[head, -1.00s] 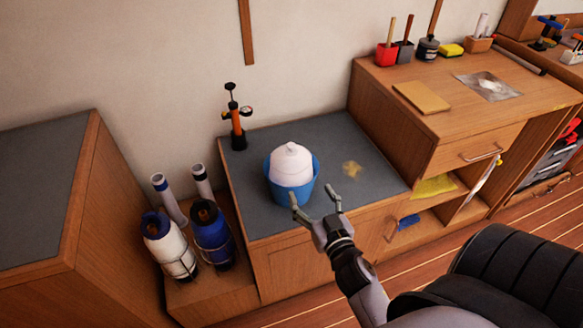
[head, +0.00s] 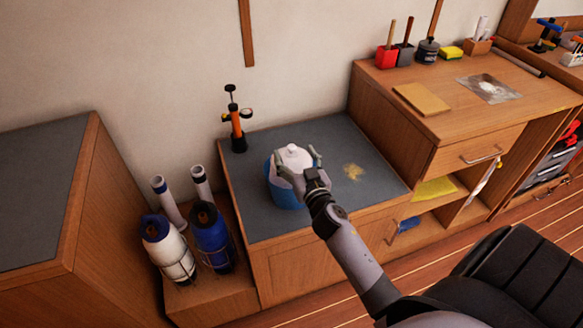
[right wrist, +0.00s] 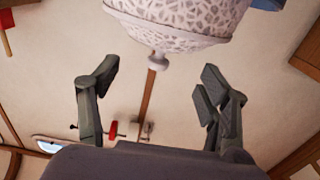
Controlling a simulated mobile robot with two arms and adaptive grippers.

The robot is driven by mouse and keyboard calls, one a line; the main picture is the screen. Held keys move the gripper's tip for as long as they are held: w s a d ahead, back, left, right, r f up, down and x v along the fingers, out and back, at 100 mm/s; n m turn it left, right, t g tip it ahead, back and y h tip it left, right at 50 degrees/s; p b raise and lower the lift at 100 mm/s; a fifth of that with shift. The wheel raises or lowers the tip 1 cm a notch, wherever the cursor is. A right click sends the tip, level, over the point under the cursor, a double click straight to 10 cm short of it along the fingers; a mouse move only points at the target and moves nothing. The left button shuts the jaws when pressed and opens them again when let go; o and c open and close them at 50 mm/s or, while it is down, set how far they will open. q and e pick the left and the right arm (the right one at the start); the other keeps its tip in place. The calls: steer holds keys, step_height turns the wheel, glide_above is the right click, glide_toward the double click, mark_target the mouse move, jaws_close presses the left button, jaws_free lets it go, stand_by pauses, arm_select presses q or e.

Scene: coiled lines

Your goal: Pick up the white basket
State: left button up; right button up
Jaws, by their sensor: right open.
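The white basket (head: 292,154) has a domed, knobbed top and stands in a blue tub (head: 290,196) on the grey-topped low cabinet. In the right wrist view the white basket (right wrist: 185,22) shows a lattice pattern and its knob, upside down at the top edge. My right gripper (head: 296,162) is open, its fingers spread at either side of the basket's top in the head view. In the right wrist view the right gripper (right wrist: 158,85) has nothing between its fingers, and the basket is beyond them. My left gripper is out of view.
An orange and black pump (head: 236,122) stands behind the tub at the left. White and blue bottles stand lower left. A higher wooden cabinet (head: 450,125) rises at the right.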

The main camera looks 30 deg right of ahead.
mark_target(293, 151)
steer(key=x, duration=0.4)
steer(key=shift+d+f, duration=0.2)
steer(key=shift+c, duration=0.4)
steer(key=shift+s, duration=0.1)
jaws_close()
stand_by(0.3)
